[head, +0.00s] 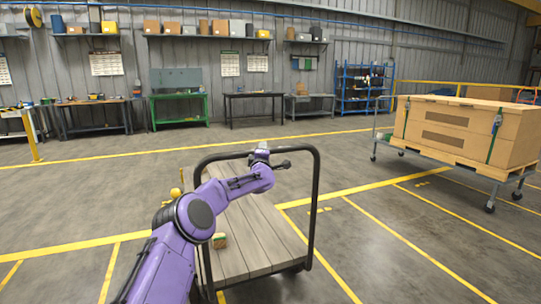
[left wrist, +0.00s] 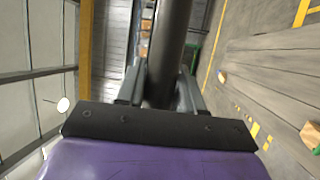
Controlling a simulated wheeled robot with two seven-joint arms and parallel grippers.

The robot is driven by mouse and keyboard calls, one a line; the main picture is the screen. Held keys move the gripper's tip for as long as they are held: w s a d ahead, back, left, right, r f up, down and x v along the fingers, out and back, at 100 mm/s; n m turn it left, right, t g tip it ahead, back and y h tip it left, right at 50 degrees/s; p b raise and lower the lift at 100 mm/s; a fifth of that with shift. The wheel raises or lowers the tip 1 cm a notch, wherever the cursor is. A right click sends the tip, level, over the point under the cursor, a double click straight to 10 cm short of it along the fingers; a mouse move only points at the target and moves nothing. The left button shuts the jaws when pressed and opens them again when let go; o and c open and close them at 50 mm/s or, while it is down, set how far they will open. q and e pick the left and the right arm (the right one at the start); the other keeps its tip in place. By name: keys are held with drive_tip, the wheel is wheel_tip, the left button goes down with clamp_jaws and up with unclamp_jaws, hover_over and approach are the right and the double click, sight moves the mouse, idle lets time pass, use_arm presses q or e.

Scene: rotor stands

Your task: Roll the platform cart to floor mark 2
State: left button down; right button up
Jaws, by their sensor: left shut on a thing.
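The platform cart (head: 262,232) has a grey plank deck and a black tubular push handle. My left gripper (head: 261,150) is at the handle's top bar, with my purple arm reaching over the deck. In the left wrist view, the fingers (left wrist: 160,92) are shut on the black handle bar (left wrist: 168,45). The cart deck (left wrist: 275,85) lies at the right of that view. Yellow floor markings (head: 319,210) show just right of the cart, and others (head: 421,184) farther right; I cannot read their numbers. My right gripper is not in view.
A small brown-and-green box (head: 219,240) sits on the deck, partly beside my arm. A wheeled trolley (head: 460,172) with a large strapped carton (head: 462,128) stands at right. Workbenches (head: 180,108) line the back wall. Open floor with yellow lines lies beyond the cart.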

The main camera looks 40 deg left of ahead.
use_arm(q)
drive_tip(key=shift+a, duration=0.1)
idle(0.3)
drive_tip(key=c, duration=0.8)
unclamp_jaws()
drive_tip(key=shift+a+f, duration=0.1)
drive_tip(key=shift+s+d, duration=0.1)
drive_tip(key=shift+d, duration=0.15)
drive_tip(key=b+v, duration=0.2)
drive_tip(key=v, duration=0.8)
drive_tip(key=shift+f, duration=0.1)
